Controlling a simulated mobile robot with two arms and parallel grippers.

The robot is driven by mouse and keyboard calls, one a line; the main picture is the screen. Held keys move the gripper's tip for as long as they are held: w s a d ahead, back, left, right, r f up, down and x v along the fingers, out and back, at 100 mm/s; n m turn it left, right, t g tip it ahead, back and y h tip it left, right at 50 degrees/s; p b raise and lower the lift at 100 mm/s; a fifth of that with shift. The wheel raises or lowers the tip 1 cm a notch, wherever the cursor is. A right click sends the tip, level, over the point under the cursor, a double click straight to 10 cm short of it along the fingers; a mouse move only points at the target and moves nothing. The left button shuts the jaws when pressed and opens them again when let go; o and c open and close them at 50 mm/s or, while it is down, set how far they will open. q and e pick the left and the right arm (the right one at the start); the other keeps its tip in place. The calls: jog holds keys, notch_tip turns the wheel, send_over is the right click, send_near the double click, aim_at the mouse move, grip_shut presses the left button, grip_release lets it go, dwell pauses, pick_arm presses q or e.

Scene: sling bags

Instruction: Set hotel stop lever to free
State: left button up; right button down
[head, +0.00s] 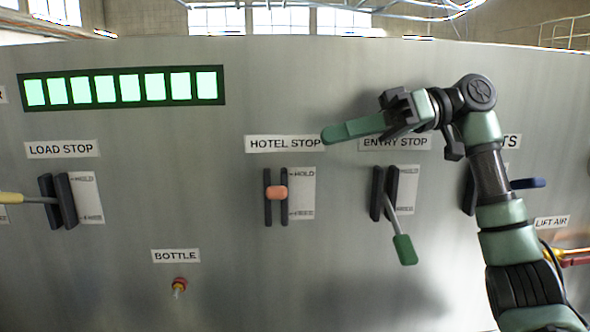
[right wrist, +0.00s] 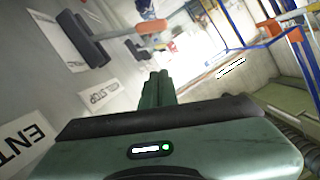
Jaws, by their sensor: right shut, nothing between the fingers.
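The hotel stop lever (head: 277,193) has an orange knob and sits between two dark upright rails, under the HOTEL STOP label (head: 285,143). Its plate (head: 302,193) reads HOLD at the top and what looks like FREE at the bottom. The knob points out toward me, at about mid-height of the rails. My right gripper (head: 328,135) is shut and empty, above and right of the knob and apart from it. In the right wrist view the shut fingers (right wrist: 157,85) point past the orange knob (right wrist: 151,27). My left gripper is not in view.
The entry stop lever (head: 404,248), green-tipped, hangs downward below my right gripper. The load stop lever (head: 12,198), yellow-tipped, is at far left. A red bottle knob (head: 180,283) is low on the panel. A blue-tipped lever (head: 527,183) is right of my arm.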

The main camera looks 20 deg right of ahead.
jog(key=p, duration=0.2)
send_over(276, 194)
jog(key=w+d, duration=0.4)
jog(key=f, duration=0.2)
jog(key=s+f, duration=0.1)
jog(key=f, duration=0.2)
jog(key=shift+s+a+f, duration=0.1)
jog(key=shift+s+a, duration=0.05)
jog(key=shift+s, duration=0.15)
jog(key=shift+a, duration=0.1)
jog(key=shift+f, duration=0.1)
